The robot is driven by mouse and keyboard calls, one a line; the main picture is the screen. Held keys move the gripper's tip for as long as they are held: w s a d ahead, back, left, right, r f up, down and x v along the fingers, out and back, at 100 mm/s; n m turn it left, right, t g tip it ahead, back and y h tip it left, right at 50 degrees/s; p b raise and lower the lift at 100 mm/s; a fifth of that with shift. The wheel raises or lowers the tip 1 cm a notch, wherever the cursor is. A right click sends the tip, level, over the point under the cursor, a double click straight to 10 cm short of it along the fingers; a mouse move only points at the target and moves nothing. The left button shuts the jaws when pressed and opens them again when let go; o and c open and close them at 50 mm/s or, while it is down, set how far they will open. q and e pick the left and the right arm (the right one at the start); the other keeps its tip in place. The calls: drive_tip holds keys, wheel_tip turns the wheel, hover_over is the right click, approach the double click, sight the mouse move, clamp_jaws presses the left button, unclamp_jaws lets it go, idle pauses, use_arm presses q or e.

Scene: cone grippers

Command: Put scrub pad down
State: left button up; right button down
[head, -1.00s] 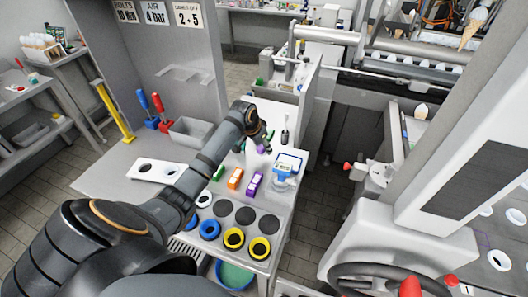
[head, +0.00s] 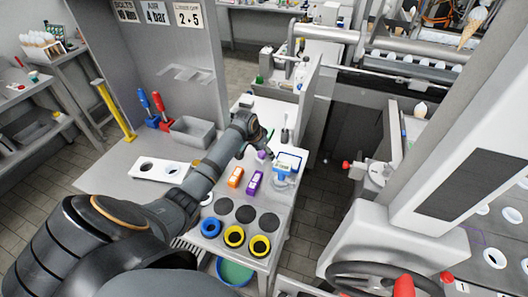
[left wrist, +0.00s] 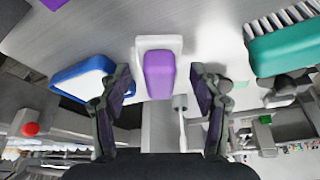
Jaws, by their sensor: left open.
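A purple pad with a white backing (left wrist: 160,74) lies between the two spread fingers of my left gripper (left wrist: 160,95) in the left wrist view. Gaps show on both sides of it, so the fingers are apart from it. In the head view my open left gripper (head: 265,146) is low over the white bench top, and a bit of the purple pad (head: 262,155) shows below it. The pad seems to rest on the bench, though its underside is hidden. My right gripper is not in view.
A blue-and-white item (head: 288,163) stands close to the right of my left gripper. An orange block (head: 236,177) and a purple block (head: 255,182) lie nearer. A green brush (left wrist: 285,50) shows in the wrist view. Blue and yellow rings (head: 234,237) fill the front.

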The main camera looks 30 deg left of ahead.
use_arm(q)
drive_tip(key=b+v, duration=0.1)
drive_tip(key=v, duration=1.1)
drive_tip(key=shift+r, duration=0.2)
